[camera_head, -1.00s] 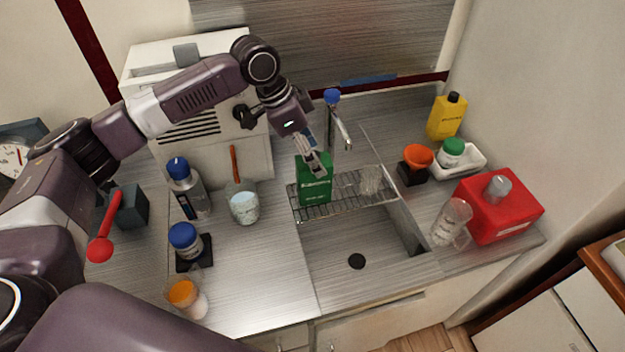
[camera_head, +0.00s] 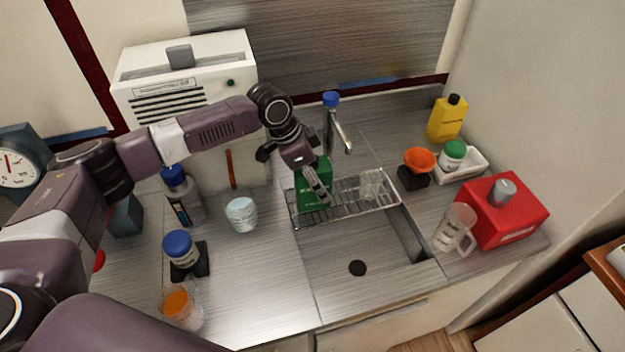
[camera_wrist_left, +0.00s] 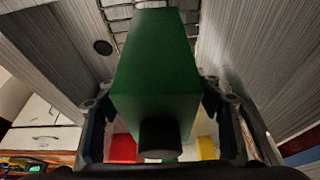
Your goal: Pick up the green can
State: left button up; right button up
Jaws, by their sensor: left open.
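The green can (camera_head: 307,196) is a boxy green container standing upright on the wire rack at the back left of the sink. In the left wrist view the can (camera_wrist_left: 158,75) fills the middle, its black cap (camera_wrist_left: 160,137) close to the gripper. My left gripper (camera_head: 319,187) has reached the can and partly covers it in the head view. In the left wrist view its open fingers lie on both sides of the can; whether they touch it I cannot tell. My right gripper does not show.
The wire rack (camera_head: 345,205) spans the back of the sink and also holds a clear glass (camera_head: 371,184). The faucet (camera_head: 335,130) rises just behind the can. A white cup (camera_head: 241,214) stands to the left. A red canister (camera_head: 507,215) stands at the right.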

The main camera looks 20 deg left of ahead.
pick_arm(q)
jog(key=shift+w+d+f, duration=0.1)
jog(key=shift+d+f, duration=0.1)
jog(key=shift+f, duration=0.45)
grip_shut()
jog(key=shift+w+r, duration=0.1)
jog(key=shift+r, duration=0.05)
